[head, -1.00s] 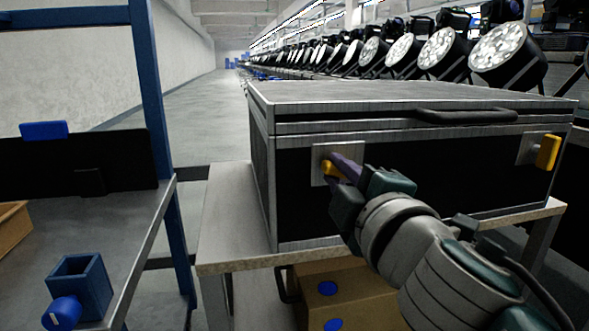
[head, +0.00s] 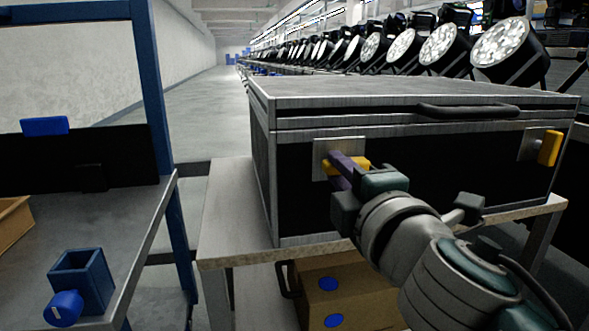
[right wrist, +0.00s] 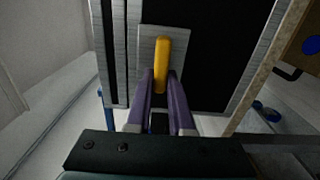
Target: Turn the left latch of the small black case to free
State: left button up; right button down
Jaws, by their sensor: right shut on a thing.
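The small black case (head: 400,165) has metal edges and a closed lid, and stands on a grey table. Its left latch is a yellow lever (head: 361,164) on a square metal plate (head: 320,161). In the head view the lever lies roughly level, partly hidden by a purple finger. My right gripper (head: 345,168) is shut on this lever. In the right wrist view the yellow lever (right wrist: 161,62) runs in between the two purple fingertips (right wrist: 162,85), in line with them. My left gripper is not in view.
The case's right latch (head: 549,148) is yellow and upright. A black handle (head: 467,111) is on the case's front. A cardboard box (head: 350,290) sits under the table (head: 222,215). A blue-framed bench with a blue holder (head: 82,278) stands at left. Several stage lights line the back.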

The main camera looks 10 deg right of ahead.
jog(key=c, duration=0.8)
grip_release()
jog(key=s, duration=1)
jog(key=shift+d+p, duration=0.15)
jog(key=shift+p, duration=0.25)
